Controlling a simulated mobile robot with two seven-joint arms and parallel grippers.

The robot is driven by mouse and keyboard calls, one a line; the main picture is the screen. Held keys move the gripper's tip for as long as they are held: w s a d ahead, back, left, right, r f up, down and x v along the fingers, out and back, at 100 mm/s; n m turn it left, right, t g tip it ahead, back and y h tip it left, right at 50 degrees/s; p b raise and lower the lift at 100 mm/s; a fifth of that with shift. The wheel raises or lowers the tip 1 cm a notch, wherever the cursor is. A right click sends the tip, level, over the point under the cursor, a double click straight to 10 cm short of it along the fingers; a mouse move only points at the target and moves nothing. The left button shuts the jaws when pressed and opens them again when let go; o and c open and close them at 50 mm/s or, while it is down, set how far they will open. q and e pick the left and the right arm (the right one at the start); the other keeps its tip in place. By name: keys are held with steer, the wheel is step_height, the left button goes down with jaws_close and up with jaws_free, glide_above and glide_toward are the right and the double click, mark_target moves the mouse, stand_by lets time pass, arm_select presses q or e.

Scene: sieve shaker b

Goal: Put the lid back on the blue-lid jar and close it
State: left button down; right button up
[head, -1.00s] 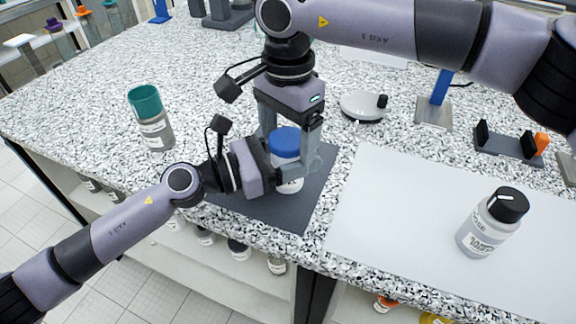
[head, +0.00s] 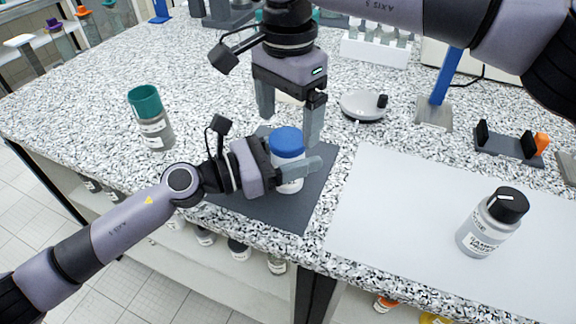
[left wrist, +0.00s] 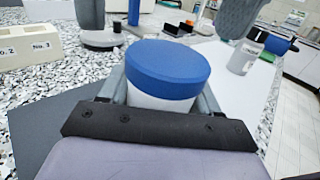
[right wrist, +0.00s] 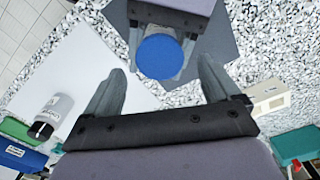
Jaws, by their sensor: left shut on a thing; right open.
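The blue-lid jar (head: 288,170) stands upright on the dark mat (head: 262,209), its white body partly hidden. The blue lid (head: 286,142) sits on top of it and looks level. My left gripper (head: 300,168) is shut around the jar's body from the left. The left wrist view shows the lid (left wrist: 167,69) above the white body (left wrist: 160,103) between the fingers. My right gripper (head: 290,118) is open and empty, above and behind the jar. In the right wrist view the lid (right wrist: 160,57) lies beyond the open fingertips, apart from them.
A teal-lid jar (head: 152,122) stands at the left. A black-capped bottle (head: 490,224) stands on the white sheet (head: 385,215) at the right. Behind are a round white device (head: 362,106), a blue-post stand (head: 436,100) and a white rack (head: 375,50).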

mark_target(288, 138)
steer(key=shift+r, duration=0.4)
steer(key=shift+c, duration=0.4)
step_height(288, 138, up, 4)
steer(key=shift+f, duration=0.25)
steer(key=shift+f, duration=4.05)
